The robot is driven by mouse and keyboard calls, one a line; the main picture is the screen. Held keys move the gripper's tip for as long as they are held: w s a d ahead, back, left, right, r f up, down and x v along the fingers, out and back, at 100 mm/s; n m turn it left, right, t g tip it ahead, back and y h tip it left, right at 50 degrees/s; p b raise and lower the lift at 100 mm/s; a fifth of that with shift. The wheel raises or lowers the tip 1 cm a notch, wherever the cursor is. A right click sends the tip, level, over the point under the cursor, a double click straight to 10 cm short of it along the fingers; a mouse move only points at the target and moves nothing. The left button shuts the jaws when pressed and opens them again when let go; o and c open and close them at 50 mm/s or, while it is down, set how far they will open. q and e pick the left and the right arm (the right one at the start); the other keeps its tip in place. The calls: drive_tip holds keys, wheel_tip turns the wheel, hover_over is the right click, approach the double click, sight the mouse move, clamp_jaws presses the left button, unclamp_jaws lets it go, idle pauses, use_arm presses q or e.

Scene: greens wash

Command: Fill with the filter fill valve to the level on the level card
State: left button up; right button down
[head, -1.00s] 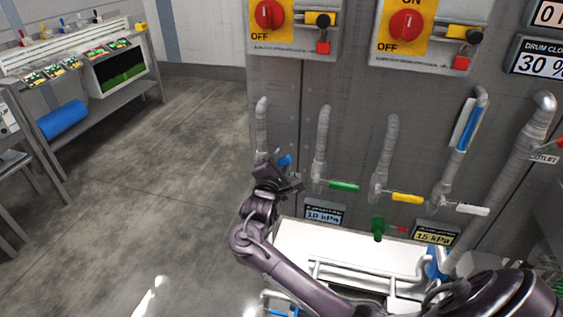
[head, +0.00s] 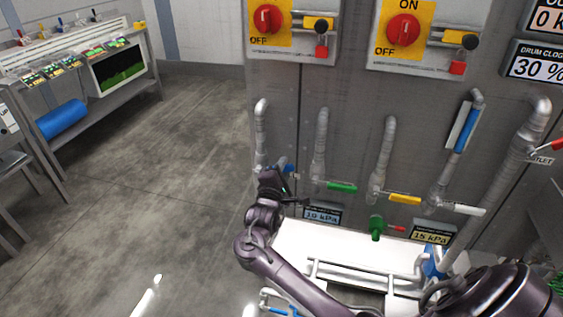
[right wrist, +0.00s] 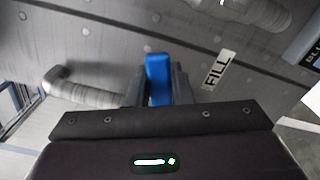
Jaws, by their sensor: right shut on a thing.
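The fill valve's blue handle (head: 289,168) is on the leftmost pipe (head: 262,130) of the grey panel. My right gripper (head: 281,186) is shut on this handle. In the right wrist view the blue handle (right wrist: 158,80) stands between the two dark fingers (right wrist: 158,92), with a FILL label (right wrist: 218,70) beside it. A vertical gauge tube with blue in it (head: 466,130) is at the right of the panel, beside a pale strip. I cannot tell whether that strip is the level card, or read any mark on it. My left gripper is not in view.
Valves with green (head: 341,187), yellow (head: 404,199) and white (head: 463,209) handles sit to the right. Red rotary switches (head: 267,18) are above. A white-topped unit with rails (head: 310,240) stands below. Open floor (head: 150,170) and a bench (head: 120,75) are at left.

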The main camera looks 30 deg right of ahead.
drive_tip(key=shift+s+d+f+m, duration=0.1)
drive_tip(key=shift+f+m, duration=0.25)
drive_tip(key=shift+m, duration=0.15)
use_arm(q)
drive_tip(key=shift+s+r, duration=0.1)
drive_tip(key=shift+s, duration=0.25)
use_arm(e)
drive_tip(key=shift+s+d+f+m, duration=0.15)
drive_tip(key=shift+f+m, duration=1.25)
drive_tip(key=shift+m, duration=0.4)
drive_tip(key=c, duration=1.3)
unclamp_jaws()
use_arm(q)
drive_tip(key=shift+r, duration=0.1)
use_arm(e)
drive_tip(key=v, duration=0.8)
